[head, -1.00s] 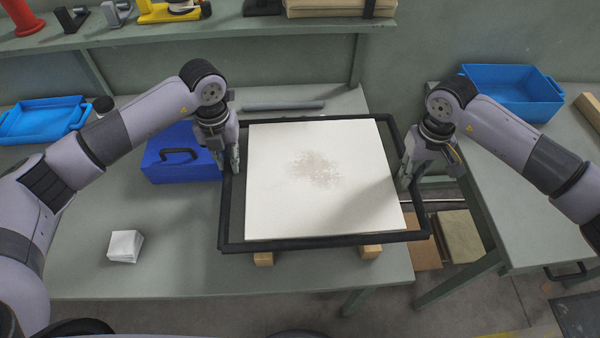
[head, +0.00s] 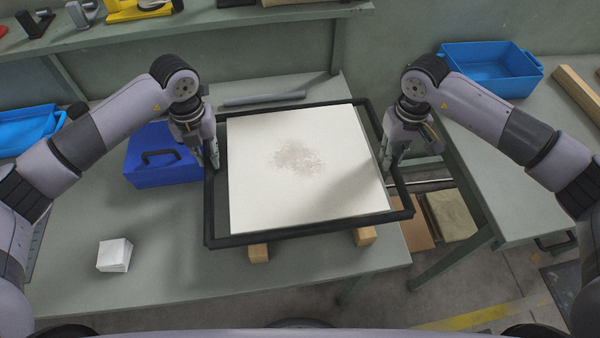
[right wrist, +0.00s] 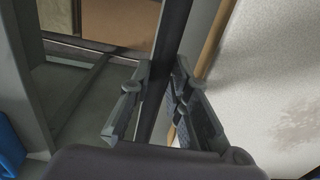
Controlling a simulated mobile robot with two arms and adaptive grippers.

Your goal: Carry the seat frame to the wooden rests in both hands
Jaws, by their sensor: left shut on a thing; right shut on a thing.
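The seat frame is a black rectangular frame (head: 310,231) with a white panel (head: 305,190) that has a brownish speckled patch. It lies roughly level over the bench, between my two arms. My left gripper (head: 213,158) is shut on its left bar. My right gripper (head: 388,162) is shut on its right bar; in the right wrist view the fingers (right wrist: 160,88) stand either side of the black bar (right wrist: 171,45). The wooden rests, a left block (head: 258,253) and a right block (head: 364,237), show from under the front bar. I cannot tell whether the frame touches them.
A blue case (head: 160,178) stands left of the frame, close to my left gripper. A white cloth stack (head: 114,256) lies front left. A grey tube (head: 262,98) lies behind. A second bench (head: 520,190) with a blue bin (head: 490,62) stands right, across a gap.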

